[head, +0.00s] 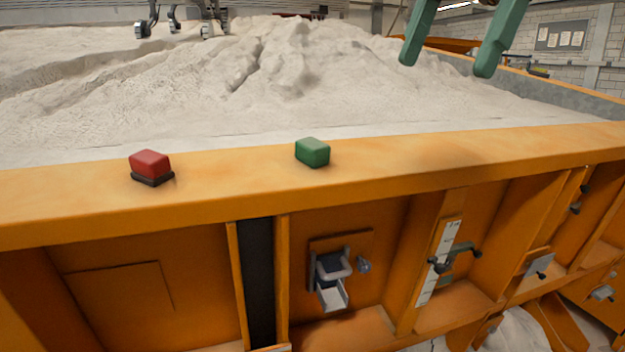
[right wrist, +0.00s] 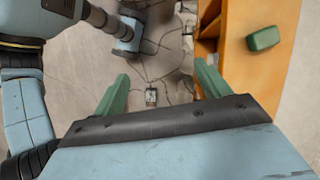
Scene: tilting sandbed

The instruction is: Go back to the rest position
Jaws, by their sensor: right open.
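My right gripper (head: 446,66) hangs at the top right of the head view, over the sand and beyond the orange rim. Its two green fingers are spread wide with nothing between them. In the right wrist view (right wrist: 163,80) the fingers are also apart and empty, with the floor behind them. The right finger overlaps the orange frame there, but I cannot tell the distance. My left gripper is not in view.
The orange sandbed rim (head: 420,150) crosses the head view, with pale sand (head: 200,85) behind it. A red block (head: 150,163) and a green block (head: 313,152) sit on the rim; the green block (right wrist: 263,38) also shows in the wrist view. A handle (head: 456,258) projects from the front.

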